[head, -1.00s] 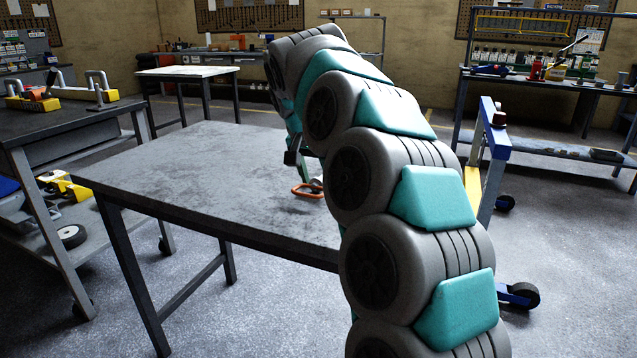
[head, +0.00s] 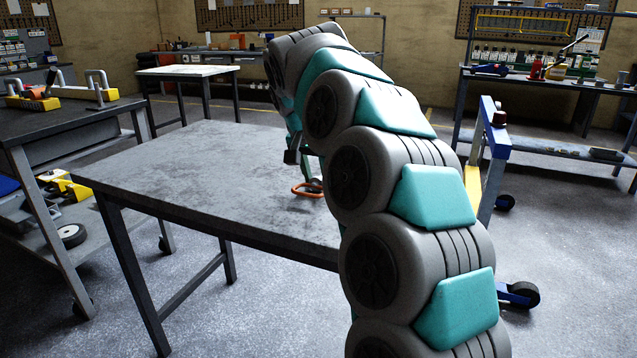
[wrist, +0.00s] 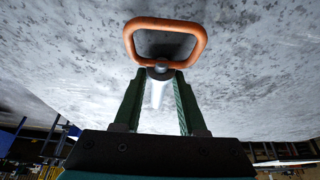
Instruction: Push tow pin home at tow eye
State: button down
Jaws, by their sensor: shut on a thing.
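The tow pin has an orange loop handle (wrist: 204,42), a dark collar and a pale metal shank (wrist: 157,92). My gripper (wrist: 160,74) is shut on the pin at the collar just below the loop, with one green finger on each side. The shank lies between the fingers. In the head view the orange loop (head: 306,194) shows low over the right part of the grey table (head: 200,180), partly behind my arm. I cannot tell whether the pin touches the tabletop. I cannot make out a tow eye in either view.
The visible tabletop left of the pin is clear. A blue wheeled frame (head: 498,140) stands right of my arm. A dark workbench (head: 60,125) with yellow parts is at the left. A pale-topped table (head: 187,72) stands behind, and a stocked bench (head: 560,85) at the back right.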

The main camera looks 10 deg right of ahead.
aim_at(320, 177)
jog(key=shift+r, duration=0.2)
jog(key=shift+r, duration=1.45)
jog(key=shift+s+r, duration=0.1)
jog(key=s+b, duration=0.1)
jog(key=s, duration=0.4)
jog(key=s+r+b, duration=0.1)
jog(key=s, duration=0.4)
jog(key=s+a+b, duration=0.1)
jog(key=s, duration=0.4)
jog(key=shift+s+a+r, duration=0.1)
jog(key=shift+s+r, duration=0.15)
jog(key=shift+s, duration=0.1)
